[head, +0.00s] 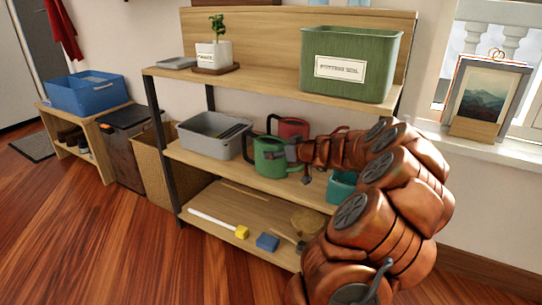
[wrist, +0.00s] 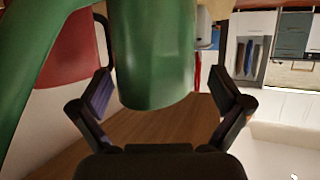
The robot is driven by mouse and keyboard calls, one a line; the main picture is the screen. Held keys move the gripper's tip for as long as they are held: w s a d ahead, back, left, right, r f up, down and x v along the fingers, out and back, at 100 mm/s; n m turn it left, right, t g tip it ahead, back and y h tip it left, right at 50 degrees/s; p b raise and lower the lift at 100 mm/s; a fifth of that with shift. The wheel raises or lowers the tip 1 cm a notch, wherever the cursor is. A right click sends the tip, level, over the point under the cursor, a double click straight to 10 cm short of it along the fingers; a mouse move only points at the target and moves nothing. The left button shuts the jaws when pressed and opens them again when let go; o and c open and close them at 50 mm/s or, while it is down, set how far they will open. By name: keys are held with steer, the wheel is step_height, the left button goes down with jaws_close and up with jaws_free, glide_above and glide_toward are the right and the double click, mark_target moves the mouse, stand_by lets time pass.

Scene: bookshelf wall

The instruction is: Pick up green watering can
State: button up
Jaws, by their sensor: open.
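The green watering can (head: 270,157) stands on the middle shelf in the head view. In the wrist view its green body (wrist: 153,50) comes down between the two fingers, with a green curved part at the left. My gripper (head: 297,155) is at the can's right side in the head view, with the arm reaching in from the right. In the wrist view my gripper (wrist: 164,92) has its fingers spread, one on each side of the can, with gaps showing. My wrist hides the area right of the can.
A red watering can (head: 293,127) stands close behind the green one. A grey bin (head: 212,143) is to the left, and a teal container (head: 341,188) is partly hidden to the right. The upper shelf board (head: 270,87) with a green planter box (head: 350,62) is above.

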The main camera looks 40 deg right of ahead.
steer(key=shift+p+x, duration=0.35)
steer(key=shift+x, duration=1.2)
steer(key=c, duration=0.9)
steer(key=shift+r, duration=0.1)
steer(key=shift+c, duration=0.6)
steer(key=shift+r, duration=0.1)
